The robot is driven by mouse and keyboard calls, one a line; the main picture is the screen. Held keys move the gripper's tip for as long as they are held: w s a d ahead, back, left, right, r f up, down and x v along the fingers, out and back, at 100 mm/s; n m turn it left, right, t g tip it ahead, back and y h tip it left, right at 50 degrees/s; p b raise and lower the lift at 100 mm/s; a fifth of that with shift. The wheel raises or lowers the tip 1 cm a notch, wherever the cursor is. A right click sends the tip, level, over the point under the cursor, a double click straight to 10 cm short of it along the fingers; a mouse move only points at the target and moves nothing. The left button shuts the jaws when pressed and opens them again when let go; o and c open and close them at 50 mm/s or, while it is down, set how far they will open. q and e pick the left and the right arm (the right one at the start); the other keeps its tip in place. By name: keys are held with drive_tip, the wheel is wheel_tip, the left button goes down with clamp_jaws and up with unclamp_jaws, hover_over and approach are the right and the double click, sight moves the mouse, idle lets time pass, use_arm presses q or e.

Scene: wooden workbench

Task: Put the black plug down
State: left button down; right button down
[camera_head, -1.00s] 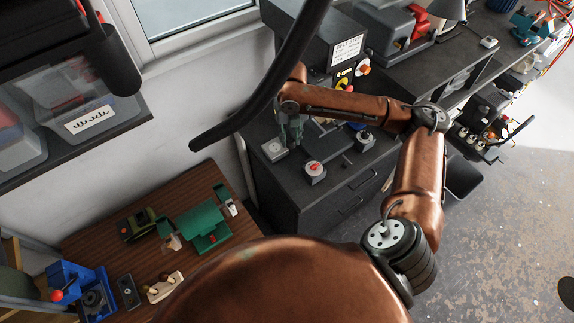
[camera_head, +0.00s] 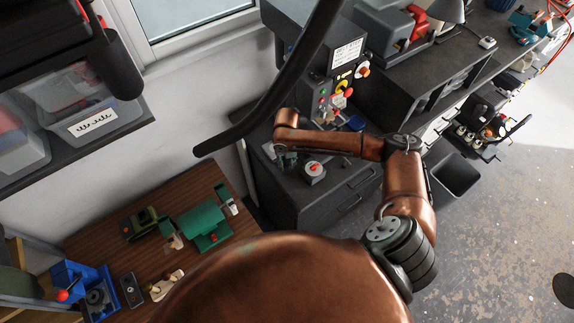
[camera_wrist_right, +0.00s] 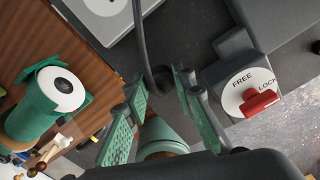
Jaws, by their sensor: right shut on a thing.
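My right gripper (camera_head: 287,160) is low over the dark cabinet top (camera_head: 300,200), partly hidden by my wrist in the head view. In the right wrist view its green-padded fingers (camera_wrist_right: 158,88) stand either side of a dark rounded piece, which looks like the black plug (camera_wrist_right: 160,80). A dark cord or stem runs up from it. The gripper is shut on it. I cannot tell whether the plug touches the cabinet top. The plug cannot be made out in the head view. My left gripper is not in view.
A switch with a red handle (camera_head: 314,169), marked FREE and LOCK, stands right of the gripper. A light grey plate (camera_wrist_right: 105,15) lies beyond the fingers. A thick black tube (camera_head: 290,90) crosses the head view. The wooden bench (camera_head: 95,240) holds a green machine (camera_head: 203,222).

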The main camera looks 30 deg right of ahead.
drive_tip(key=shift+s+f, duration=0.15)
drive_tip(key=shift+f, duration=0.35)
drive_tip(key=shift+w+f, duration=0.2)
drive_tip(key=shift+s+f, duration=0.1)
drive_tip(key=shift+f, duration=0.5)
drive_tip(key=c, duration=1.6)
unclamp_jaws()
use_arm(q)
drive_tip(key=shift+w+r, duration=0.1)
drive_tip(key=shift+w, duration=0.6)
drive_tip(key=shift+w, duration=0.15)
use_arm(e)
drive_tip(key=shift+r, duration=0.15)
